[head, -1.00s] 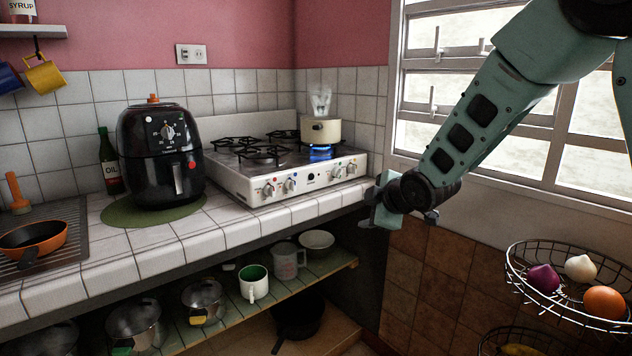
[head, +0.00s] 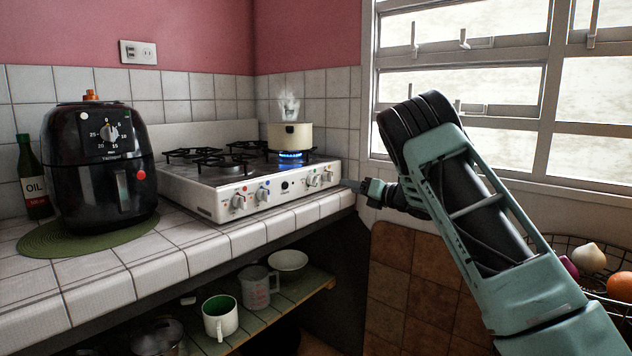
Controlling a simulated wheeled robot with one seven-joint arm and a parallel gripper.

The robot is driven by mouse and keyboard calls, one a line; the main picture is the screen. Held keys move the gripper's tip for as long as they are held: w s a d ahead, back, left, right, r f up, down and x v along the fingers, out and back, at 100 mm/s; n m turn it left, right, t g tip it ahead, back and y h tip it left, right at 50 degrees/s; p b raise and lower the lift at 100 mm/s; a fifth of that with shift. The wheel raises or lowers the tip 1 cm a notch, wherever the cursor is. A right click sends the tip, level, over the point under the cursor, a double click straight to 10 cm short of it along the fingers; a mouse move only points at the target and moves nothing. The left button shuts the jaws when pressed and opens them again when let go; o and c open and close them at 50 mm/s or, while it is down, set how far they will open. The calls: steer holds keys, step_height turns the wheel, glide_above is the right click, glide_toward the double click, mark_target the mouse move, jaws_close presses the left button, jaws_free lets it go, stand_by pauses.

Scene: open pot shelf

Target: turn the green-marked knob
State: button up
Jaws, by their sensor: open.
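The white gas stove (head: 215,200) stands on the tiled counter in the head view. Its front panel has a left pair of knobs (head: 239,202) and a right pair of knobs (head: 313,181). My gripper (head: 352,185) is open and empty, just right of the stove's front right corner, near the height of the counter edge. It points left toward the panel and is apart from the knobs. Its fingers look small and dark.
A black air fryer (head: 98,165) stands left of the stove. The window (head: 480,95) and a wire fruit basket (head: 570,243) are at right. A shelf below holds a green-lined mug (head: 220,317).

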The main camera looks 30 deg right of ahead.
mark_target(318, 179)
steer(key=p+x, duration=0.1)
steer(key=x, duration=1.2)
steer(key=shift+w+a+f, duration=0.1)
steer(key=shift+w, duration=0.2)
steer(key=c, duration=1)
